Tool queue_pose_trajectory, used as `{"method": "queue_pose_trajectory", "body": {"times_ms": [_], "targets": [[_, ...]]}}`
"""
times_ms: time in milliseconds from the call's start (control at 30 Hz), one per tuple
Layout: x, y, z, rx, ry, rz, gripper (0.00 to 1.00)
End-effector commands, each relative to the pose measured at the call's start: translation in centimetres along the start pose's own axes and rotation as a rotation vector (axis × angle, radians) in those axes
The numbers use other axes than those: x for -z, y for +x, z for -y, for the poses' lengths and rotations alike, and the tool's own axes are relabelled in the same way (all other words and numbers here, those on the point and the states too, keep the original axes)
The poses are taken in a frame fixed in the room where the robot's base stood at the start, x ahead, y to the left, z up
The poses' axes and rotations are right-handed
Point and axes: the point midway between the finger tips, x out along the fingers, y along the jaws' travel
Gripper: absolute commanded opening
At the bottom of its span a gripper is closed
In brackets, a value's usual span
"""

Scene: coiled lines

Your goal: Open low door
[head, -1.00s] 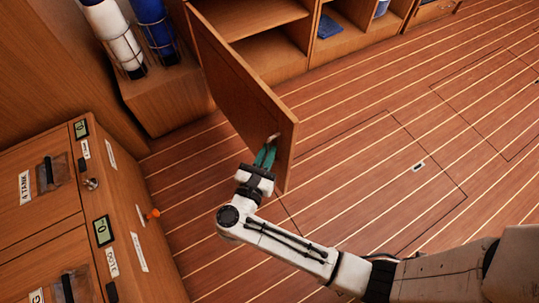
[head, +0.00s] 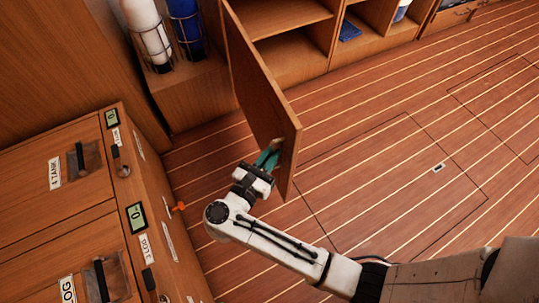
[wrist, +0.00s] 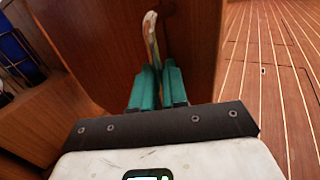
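The low door (head: 262,85) is a wooden panel that stands swung out from the low cabinet (head: 285,48), whose inside shows. A pale handle (wrist: 152,38) sits on the door near its free edge. My gripper (head: 271,150) is at this handle, on the door's near face. In the wrist view its green fingers (wrist: 157,68) are close together, with the handle's lower end between their tips. The fingers hide that end of the handle.
A drawer cabinet (head: 80,215) with labels and small displays stands at the left, an orange knob (head: 179,206) on its side. A white cylinder (head: 147,32) and a blue cylinder (head: 185,28) stand in racks behind. The plank floor (head: 400,190) at right is clear.

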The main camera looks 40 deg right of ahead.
Motion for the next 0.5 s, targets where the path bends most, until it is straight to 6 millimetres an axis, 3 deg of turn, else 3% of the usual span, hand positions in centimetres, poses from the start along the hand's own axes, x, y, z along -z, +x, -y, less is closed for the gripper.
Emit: {"method": "queue_pose_trajectory", "body": {"times_ms": [33,267,500], "targets": [[-0.89,0.58,-0.89,-0.010,0.015,0.013,0.16],[-0.93,0.44,-0.94,-0.013,0.017,0.012,0.38],[-0.76,0.30,-0.86,-0.015,0.015,0.010,0.38]]}}
